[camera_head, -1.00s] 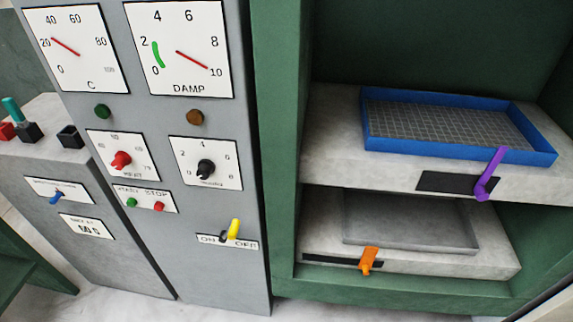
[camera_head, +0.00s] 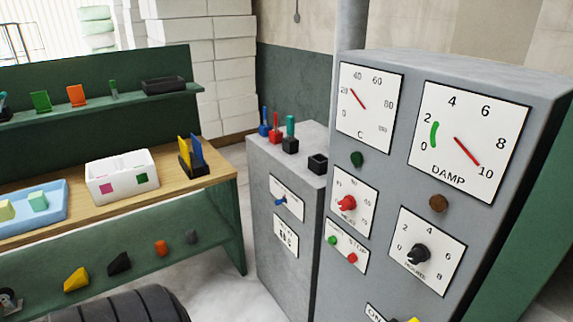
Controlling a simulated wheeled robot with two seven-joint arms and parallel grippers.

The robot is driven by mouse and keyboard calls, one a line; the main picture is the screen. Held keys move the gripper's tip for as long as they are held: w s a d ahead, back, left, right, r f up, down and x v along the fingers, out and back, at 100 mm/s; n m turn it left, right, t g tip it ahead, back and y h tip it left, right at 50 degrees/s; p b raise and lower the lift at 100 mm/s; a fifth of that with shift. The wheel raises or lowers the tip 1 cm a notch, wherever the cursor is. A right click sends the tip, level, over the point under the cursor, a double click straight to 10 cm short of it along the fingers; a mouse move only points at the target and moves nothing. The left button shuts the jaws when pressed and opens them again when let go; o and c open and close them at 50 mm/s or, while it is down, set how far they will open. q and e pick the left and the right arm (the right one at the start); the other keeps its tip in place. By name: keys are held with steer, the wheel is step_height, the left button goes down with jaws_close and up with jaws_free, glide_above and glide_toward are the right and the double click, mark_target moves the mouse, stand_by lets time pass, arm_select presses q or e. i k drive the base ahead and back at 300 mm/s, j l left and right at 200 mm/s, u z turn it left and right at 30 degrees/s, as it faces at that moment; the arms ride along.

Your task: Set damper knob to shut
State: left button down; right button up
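The damper knob (camera_head: 417,253) is a black knob on a white dial plate (camera_head: 437,277) numbered from 0 upward, low on the right of the grey control cabinet. Small lettering under it is too small to read. I cannot clearly tell which number the knob points at. Above it is the DAMP gauge (camera_head: 452,180); its red needle points close to 10, away from the green band near 0 to 2. Neither of my grippers shows in the view.
A red knob (camera_head: 346,203) and green and red buttons sit left of the damper knob. A lower grey cabinet (camera_head: 279,218) stands left, with small coloured levers on top. Farther left is a wooden bench (camera_head: 211,178) with bins. Pale floor shows between bench and cabinet.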

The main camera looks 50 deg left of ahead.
mark_target(277, 202)
steer(key=u, duration=1.6)
